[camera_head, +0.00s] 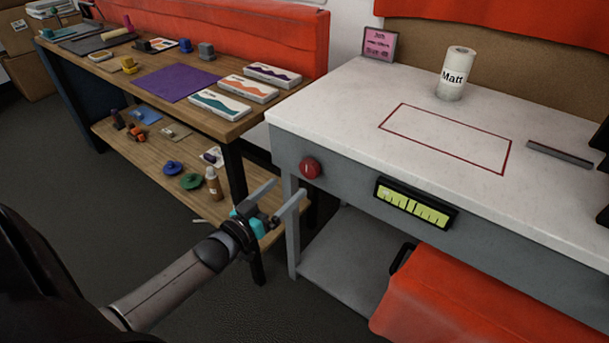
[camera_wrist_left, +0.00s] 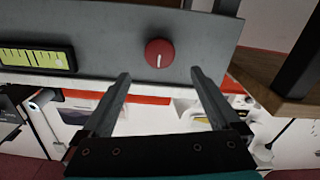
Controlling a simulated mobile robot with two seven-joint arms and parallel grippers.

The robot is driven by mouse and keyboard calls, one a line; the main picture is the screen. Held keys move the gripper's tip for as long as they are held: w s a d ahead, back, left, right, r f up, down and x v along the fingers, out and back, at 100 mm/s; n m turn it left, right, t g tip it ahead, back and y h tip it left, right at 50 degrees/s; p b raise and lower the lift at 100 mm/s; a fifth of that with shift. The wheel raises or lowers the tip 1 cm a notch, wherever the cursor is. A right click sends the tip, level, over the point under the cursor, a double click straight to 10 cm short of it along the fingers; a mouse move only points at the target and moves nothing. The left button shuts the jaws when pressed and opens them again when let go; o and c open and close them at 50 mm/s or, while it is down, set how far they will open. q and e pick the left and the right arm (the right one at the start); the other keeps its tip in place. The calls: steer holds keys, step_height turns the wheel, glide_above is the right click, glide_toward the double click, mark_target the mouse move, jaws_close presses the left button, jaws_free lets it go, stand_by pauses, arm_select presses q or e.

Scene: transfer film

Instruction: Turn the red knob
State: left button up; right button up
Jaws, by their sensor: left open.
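The red knob (camera_head: 310,167) is a round knob with a white mark, on the left end of the grey front panel below the white tabletop. In the left wrist view the knob (camera_wrist_left: 160,53) lies beyond the fingertips, between their lines and a little above them in the picture. My left gripper (camera_head: 286,190) is open and empty, in front of and just below the knob, apart from it. The open fingers also show in the left wrist view (camera_wrist_left: 160,76). My right gripper is not seen.
A yellow-green gauge (camera_head: 415,202) sits right of the knob on the panel (camera_head: 345,185). A wooden bench (camera_head: 150,50) with boxes stands left. A red cover (camera_head: 440,295) lies below the panel. The white tabletop (camera_head: 350,90) holds a labelled roll (camera_head: 455,73).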

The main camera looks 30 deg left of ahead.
mark_target(306, 170)
arm_select(q)
steer(key=w, duration=0.2)
steer(key=w+b, duration=0.1)
steer(key=w, duration=0.1)
steer(key=w+b, duration=0.1)
steer(key=w, duration=0.2)
steer(key=shift+d, duration=0.3)
steer(key=shift+w, duration=0.8)
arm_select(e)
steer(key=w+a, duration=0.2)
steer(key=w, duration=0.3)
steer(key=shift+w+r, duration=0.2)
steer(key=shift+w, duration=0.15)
arm_select(q)
steer(key=c, duration=1.4)
steer(key=shift+o, duration=0.2)
